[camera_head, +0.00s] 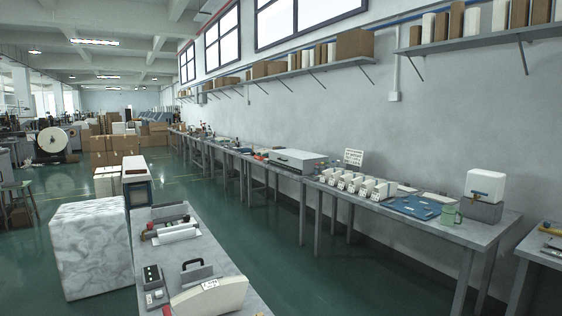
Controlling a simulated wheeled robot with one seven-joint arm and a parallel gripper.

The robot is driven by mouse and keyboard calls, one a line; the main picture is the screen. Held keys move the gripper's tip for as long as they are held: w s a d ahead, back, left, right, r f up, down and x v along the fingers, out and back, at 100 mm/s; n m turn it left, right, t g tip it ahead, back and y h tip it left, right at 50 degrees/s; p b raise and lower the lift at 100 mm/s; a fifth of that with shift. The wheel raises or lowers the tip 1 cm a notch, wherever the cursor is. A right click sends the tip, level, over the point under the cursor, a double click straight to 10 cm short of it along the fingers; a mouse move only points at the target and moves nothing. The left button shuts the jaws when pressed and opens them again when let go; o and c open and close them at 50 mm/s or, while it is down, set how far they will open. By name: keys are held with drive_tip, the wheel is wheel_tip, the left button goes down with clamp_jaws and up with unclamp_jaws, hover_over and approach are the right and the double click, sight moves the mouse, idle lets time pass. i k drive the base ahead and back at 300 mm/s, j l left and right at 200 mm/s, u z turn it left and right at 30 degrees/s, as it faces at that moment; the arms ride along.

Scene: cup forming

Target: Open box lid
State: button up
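No part of my gripper shows in this view. A long, low grey-white box (299,160) with a flat closed top sits on the workbench along the right wall, in the middle of the picture. In the near foreground, a cream curved-top case (212,296) with a white label stands on a grey table (222,262). A black handle (197,271) stands just behind it. I cannot tell for certain which of these is the task's box.
A marbled block (90,250) stands left of the near table. Green floor (300,265) is clear between the tables.

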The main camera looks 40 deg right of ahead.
sight(281, 156)
drive_tip(key=i+l+z, duration=0.35)
drive_tip(key=l+z, duration=0.15)
drive_tip(key=i+l+z, duration=0.8)
drive_tip(key=i+z, duration=0.2)
drive_tip(key=i+u, duration=0.2)
drive_tip(key=i, duration=0.2)
drive_tip(key=i+l+u, duration=0.2)
drive_tip(key=i, duration=0.2)
drive_tip(key=i+j+u, duration=0.15)
drive_tip(key=i+u, duration=0.3)
drive_tip(key=i, duration=0.15)
drive_tip(key=i+l+u, duration=0.1)
drive_tip(key=i+u, duration=0.35)
drive_tip(key=i, duration=0.2)
drive_tip(key=i+j+z, duration=0.2)
drive_tip(key=i, duration=1.7)
drive_tip(key=i+l, duration=0.1)
drive_tip(key=i, duration=0.3)
drive_tip(key=i+l+u, duration=0.1)
drive_tip(key=i, duration=0.25)
drive_tip(key=i+l, duration=0.15)
drive_tip(key=i, duration=0.25)
drive_tip(key=i+l+z, duration=0.45)
drive_tip(key=i+l, duration=0.15)
